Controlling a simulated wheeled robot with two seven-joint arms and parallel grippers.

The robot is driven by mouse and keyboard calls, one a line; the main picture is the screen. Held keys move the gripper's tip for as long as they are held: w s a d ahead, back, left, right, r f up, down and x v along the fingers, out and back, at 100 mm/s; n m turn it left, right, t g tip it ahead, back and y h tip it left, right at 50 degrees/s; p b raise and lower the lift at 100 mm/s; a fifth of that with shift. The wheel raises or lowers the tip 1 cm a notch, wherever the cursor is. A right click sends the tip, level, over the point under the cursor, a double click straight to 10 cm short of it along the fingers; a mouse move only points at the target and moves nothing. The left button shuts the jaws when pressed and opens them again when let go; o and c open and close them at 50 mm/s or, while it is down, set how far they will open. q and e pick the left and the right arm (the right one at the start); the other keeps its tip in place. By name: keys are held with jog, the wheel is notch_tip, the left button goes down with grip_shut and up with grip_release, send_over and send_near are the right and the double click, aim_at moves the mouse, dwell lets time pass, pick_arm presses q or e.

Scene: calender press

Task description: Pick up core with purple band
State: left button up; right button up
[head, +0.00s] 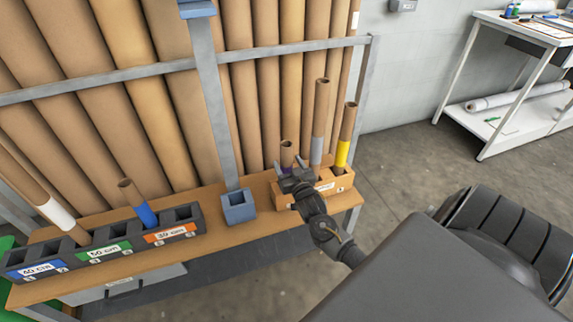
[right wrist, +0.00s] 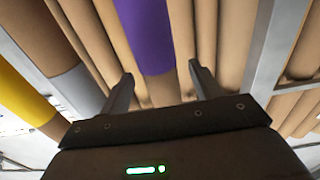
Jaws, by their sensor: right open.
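The core with the purple band (head: 287,154) stands in the wooden box at the right end of the shelf. In the head view my right gripper hides most of it, leaving its brown top and a bit of purple. In the right wrist view its purple band (right wrist: 144,35) shows between the fingers, a little beyond their tips. My right gripper (head: 291,169) is open, in front of this core; it also shows in the right wrist view (right wrist: 160,85). I cannot tell whether a finger touches the core. My left gripper is not in view.
The wooden box (head: 345,184) also holds a grey-banded core (head: 319,125) and a yellow-banded core (head: 344,150), close on the right. A blue-grey cup (head: 238,210) and dark labelled holders (head: 105,248) stand left on the shelf. Large brown tubes (head: 120,80) lean behind a metal rail.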

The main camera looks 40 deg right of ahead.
jog(key=x, duration=0.4)
jog(key=c, duration=1.4)
